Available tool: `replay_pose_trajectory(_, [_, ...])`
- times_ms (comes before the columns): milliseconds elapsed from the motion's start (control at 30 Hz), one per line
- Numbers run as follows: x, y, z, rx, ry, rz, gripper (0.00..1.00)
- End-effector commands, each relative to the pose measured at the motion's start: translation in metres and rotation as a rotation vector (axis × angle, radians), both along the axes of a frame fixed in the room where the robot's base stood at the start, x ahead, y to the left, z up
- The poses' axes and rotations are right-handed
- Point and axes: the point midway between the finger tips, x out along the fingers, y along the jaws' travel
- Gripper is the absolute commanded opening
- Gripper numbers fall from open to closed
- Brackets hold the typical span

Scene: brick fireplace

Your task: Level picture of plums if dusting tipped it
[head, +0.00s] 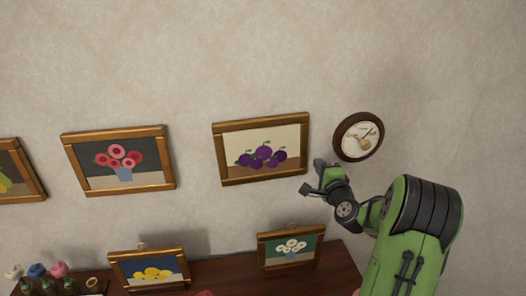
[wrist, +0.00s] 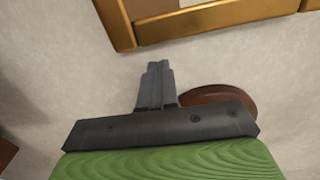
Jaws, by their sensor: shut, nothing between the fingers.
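The picture of plums (head: 262,155), purple fruit in a gold-brown frame, hangs on the wall in the middle of the head view. Its edges rise to the right much like its neighbours' edges, so I cannot tell whether it is tipped. My gripper (head: 306,189) is just off its lower right corner. In the wrist view a corner and one long side of a gold frame (wrist: 215,17) show at the top. My gripper's fingers (wrist: 158,65) are together and empty, pointing toward that frame with wall visible between them.
A red flower picture (head: 122,160) hangs to the left. Below, a dark wooden shelf (head: 222,278) holds a white flower picture (head: 290,247) and a lemon picture (head: 150,268).

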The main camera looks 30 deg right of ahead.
Motion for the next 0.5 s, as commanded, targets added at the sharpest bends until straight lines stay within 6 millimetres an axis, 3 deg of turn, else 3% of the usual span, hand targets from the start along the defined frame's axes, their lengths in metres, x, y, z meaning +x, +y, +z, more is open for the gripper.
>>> replay_pose_trajectory(500, [0.002, 0.0063, 0.0002, 0.001, 0.0, 0.001, 0.0])
